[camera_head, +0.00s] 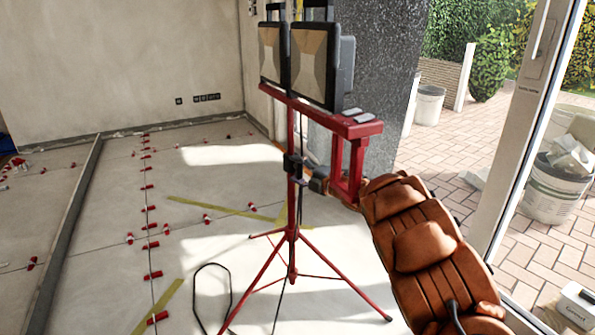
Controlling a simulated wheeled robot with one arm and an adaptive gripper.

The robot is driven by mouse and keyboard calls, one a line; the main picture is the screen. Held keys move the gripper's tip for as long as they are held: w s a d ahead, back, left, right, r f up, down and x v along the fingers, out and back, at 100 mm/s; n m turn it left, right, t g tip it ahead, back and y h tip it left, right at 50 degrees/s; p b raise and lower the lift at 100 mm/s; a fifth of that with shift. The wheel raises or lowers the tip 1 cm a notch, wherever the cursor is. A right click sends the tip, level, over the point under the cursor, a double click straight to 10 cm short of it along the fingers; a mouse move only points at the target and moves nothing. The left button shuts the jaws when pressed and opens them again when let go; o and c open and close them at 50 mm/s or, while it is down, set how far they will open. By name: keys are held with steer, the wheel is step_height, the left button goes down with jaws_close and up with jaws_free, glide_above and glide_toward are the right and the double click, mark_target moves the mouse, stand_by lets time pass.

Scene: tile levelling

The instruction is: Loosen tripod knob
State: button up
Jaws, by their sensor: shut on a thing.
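A red tripod (292,215) stands on the tiled floor with its legs spread and carries two work lights (312,62) on a red crossbar. A black clamp collar (292,163) sits on its upright pole. My gripper (314,184) reaches in from the right at the end of my orange arm. Its dark tip is at the pole, just below and right of the collar, shut on the tripod knob. The knob itself is mostly hidden by the gripper and small in this view.
A black cable (212,266) hangs down and loops on the floor by the tripod legs. Red levelling clips (150,245) line the tile joints to the left. A dark pillar and a glass door frame (525,125) stand to the right. Buckets (553,190) stand outside on the paving.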

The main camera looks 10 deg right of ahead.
steer(key=shift+a, duration=0.1)
steer(key=o, duration=1.2)
steer(key=shift+c, duration=0.2)
steer(key=v, duration=1.2)
